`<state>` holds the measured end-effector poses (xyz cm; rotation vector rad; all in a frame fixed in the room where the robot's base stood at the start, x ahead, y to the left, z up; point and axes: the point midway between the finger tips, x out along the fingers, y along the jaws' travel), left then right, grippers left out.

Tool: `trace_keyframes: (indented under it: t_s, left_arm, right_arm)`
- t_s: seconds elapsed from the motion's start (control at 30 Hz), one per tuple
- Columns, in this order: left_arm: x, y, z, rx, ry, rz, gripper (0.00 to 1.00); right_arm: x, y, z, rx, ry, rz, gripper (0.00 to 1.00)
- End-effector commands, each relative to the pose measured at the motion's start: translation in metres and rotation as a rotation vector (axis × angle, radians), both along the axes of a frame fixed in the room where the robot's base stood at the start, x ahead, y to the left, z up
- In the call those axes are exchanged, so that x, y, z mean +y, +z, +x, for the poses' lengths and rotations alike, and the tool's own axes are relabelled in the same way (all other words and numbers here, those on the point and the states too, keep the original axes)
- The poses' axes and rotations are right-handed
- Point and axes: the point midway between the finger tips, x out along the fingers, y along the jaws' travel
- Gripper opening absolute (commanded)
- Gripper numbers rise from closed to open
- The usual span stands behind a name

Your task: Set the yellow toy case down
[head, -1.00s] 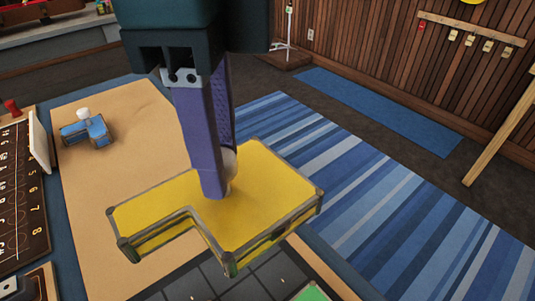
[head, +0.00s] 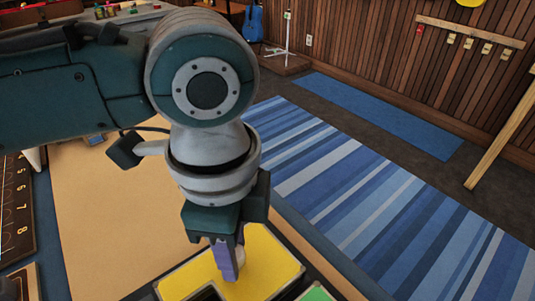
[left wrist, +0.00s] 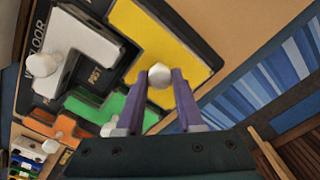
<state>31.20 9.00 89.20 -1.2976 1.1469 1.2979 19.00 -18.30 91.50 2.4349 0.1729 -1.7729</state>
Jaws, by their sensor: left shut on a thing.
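The yellow toy case (head: 262,268) is a flat, angular yellow piece with a dark edge and a pale knob on top. It lies low at the bottom of the head view, at a dark board. My left gripper (head: 228,272) points down at it and is shut on its knob. The left wrist view shows the yellow case (left wrist: 150,35) against the dark board (left wrist: 112,72), with the knob between the fingers (left wrist: 160,82). I cannot tell whether the case rests fully on the board. My right gripper is not in view.
In the left wrist view, a white piece (left wrist: 88,45), a green piece (left wrist: 92,106) and an orange piece (left wrist: 48,128) lie around the dark board. Bare tan tabletop (head: 110,230) is left of the gripper. A blue striped rug (head: 370,200) covers the floor beyond the table.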

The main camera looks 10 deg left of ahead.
Motion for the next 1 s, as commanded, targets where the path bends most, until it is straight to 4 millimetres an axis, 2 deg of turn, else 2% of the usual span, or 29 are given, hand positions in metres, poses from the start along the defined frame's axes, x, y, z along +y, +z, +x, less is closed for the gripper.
trace_keyframes:
  t_s: [0.27, 0.3, 0.53, 0.83, 1.0]
  left_arm:
    - [0.0, -0.003, 0.0, 0.0, 0.0, 0.0, 0.0]
    - [0.0, -0.002, 0.0, 0.0, 0.0, 0.0, 0.4]
    - [0.0, -0.002, 0.0, 0.0, 0.0, 0.0, 0.66]
    - [0.0, 0.002, 0.0, -0.001, -0.001, -0.001, 0.66]
    - [0.0, 0.029, 0.001, -0.004, -0.002, -0.001, 0.66]
  right_arm:
    - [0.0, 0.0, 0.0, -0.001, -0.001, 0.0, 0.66]
    - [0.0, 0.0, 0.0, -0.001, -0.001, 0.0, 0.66]
    - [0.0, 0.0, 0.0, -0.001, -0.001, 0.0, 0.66]
    - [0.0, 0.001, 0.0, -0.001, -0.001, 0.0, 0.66]
    - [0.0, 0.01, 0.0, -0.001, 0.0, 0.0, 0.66]
